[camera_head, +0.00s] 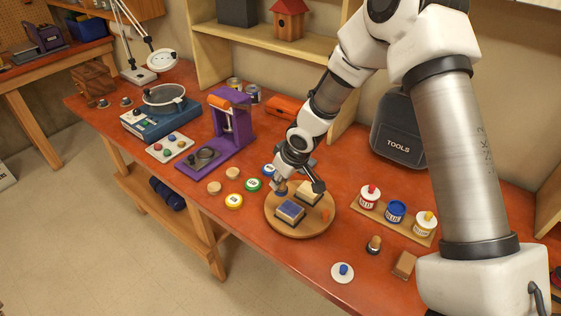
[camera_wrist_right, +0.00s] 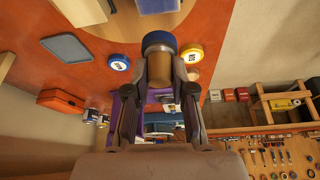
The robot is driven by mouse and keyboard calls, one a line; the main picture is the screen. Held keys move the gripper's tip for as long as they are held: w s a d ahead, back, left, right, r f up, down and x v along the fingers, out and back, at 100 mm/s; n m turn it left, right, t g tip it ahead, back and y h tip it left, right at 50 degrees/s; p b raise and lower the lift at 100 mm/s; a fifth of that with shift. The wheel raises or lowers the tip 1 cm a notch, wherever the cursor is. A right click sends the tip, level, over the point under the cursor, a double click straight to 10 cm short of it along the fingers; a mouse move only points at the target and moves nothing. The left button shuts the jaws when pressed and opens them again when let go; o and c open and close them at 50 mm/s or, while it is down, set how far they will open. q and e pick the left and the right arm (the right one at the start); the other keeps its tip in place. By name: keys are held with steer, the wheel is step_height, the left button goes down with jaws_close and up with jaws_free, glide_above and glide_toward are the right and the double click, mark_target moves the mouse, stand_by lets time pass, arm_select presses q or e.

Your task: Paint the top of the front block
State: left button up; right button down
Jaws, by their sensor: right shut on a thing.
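My right gripper (camera_head: 286,180) is shut on a wooden-handled dauber with a dark blue end, just behind and above the front block. The dauber (camera_wrist_right: 160,70) shows between its fingers in the right wrist view. The front block (camera_head: 290,211) sits on a round wooden turntable (camera_head: 290,233); its top shows blue with a pale wooden edge. A second block (camera_head: 309,200) with a plain wooden top stands behind it, partly hidden by the gripper. I cannot tell whether the dauber touches a block. My left gripper is not in view.
A wooden rack (camera_head: 415,236) holds red (camera_head: 368,199), blue (camera_head: 395,212) and yellow (camera_head: 424,226) paint pots. A second dauber (camera_head: 374,245), a lid with a blue knob (camera_head: 343,271) and a wooden block (camera_head: 404,264) lie in front. Coloured caps and a purple press (camera_head: 222,125) stand left.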

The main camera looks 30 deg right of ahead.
steer(key=shift+w+a+r+p, duration=0.1)
steer(key=shift+w+r+p, duration=0.1)
steer(key=shift+r+p, duration=0.4)
steer(key=shift+w+a+r+p, duration=0.1)
steer(key=shift+w+r+p, duration=0.1)
steer(key=shift+r+p, duration=0.35)
steer(key=shift+d+r, duration=0.1)
steer(key=shift+r, duration=0.25)
steer(key=shift+s+r, duration=0.25)
steer(key=shift+w+f, duration=0.1)
steer(key=shift+w, duration=0.05)
